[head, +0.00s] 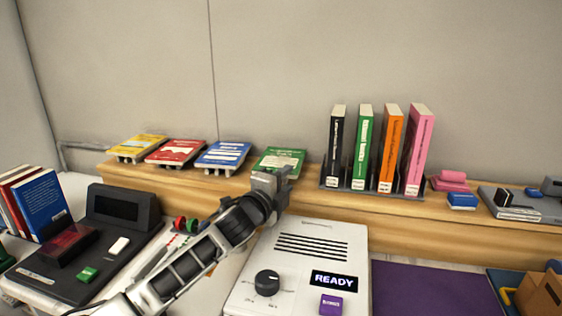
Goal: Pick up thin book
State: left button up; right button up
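Several thin books lie tilted on small stands along the wooden shelf: a yellow one (140,145), a red one (175,151), a blue one (222,155) and a green one (281,158). Thicker books stand upright to their right in a dark rack: black (334,150), green (361,148), orange (389,150) and pink (416,152). My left gripper (275,178) is at the front edge of the green thin book and covers its lower part. Whether it touches the book, and whether its fingers are apart, cannot be made out. My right gripper is out of view.
A white device reading READY (350,240) sits below the shelf, right of my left arm. A black device (85,262) and a group of leaning books (42,205) are at left. Pink and blue erasers (455,190) lie right of the rack. A purple mat (435,290) is clear.

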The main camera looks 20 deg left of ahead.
aim_at(290, 176)
pick_arm(q)
jog(key=x, duration=0.4)
jog(key=shift+w+d, duration=0.1)
jog(key=shift+d, duration=0.05)
jog(key=shift+r, duration=0.1)
grip_shut()
